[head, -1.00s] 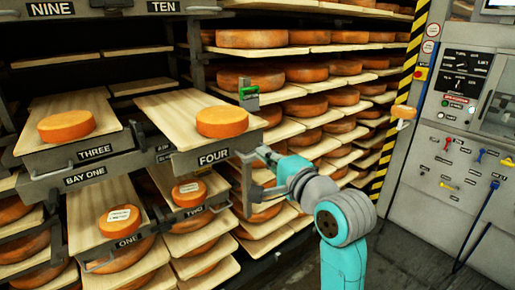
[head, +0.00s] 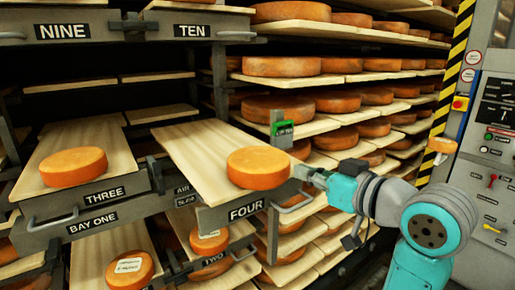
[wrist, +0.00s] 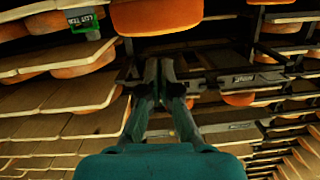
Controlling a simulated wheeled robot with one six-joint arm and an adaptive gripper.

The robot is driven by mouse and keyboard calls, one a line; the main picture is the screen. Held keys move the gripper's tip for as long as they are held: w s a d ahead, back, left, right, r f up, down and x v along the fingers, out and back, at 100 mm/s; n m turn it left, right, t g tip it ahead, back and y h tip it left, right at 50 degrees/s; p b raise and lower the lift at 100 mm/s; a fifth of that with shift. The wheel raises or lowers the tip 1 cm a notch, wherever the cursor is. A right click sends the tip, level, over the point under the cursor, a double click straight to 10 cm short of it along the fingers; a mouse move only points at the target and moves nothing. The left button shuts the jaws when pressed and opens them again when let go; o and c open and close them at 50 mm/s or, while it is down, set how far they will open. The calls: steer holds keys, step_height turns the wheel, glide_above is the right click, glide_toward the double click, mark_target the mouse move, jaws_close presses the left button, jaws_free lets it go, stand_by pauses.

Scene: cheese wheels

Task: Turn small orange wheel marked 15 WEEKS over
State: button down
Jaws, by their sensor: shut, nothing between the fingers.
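Small orange wheels with white labels lie on the pulled-out boards ONE (head: 96,246) and TWO (head: 183,222). The label on the wheel on ONE (head: 128,268) is too small to read. The wheel on TWO (head: 210,242) is partly hidden under board FOUR, its label barely showing. An orange wheel (head: 258,167) with no visible label lies near the front of board FOUR (head: 185,145). My gripper (head: 303,172) is shut and empty, just right of that wheel, near FOUR's handle. In the wrist view the closed fingers (wrist: 161,72) point toward an orange wheel (wrist: 156,16).
Board THREE (head: 110,140) holds another orange wheel (head: 73,167) at left. Metal handles, such as FOUR's (head: 293,205), jut from the drawer fronts. A green-screened sign (head: 282,128) stands behind FOUR. Racks of big wheels fill the back. A control panel (head: 492,150) stands at right.

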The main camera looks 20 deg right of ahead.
mark_target(272, 164)
steer(key=shift+n, duration=0.5)
steer(key=x, duration=0.8)
steer(key=r+x, duration=0.1)
steer(key=x, duration=0.3)
steer(key=shift+w, duration=0.25)
steer(key=shift+f, duration=0.6)
steer(key=shift+v, duration=1.05)
steer(key=shift+f, duration=0.1)
steer(key=shift+r, duration=0.65)
steer(key=shift+w, duration=0.1)
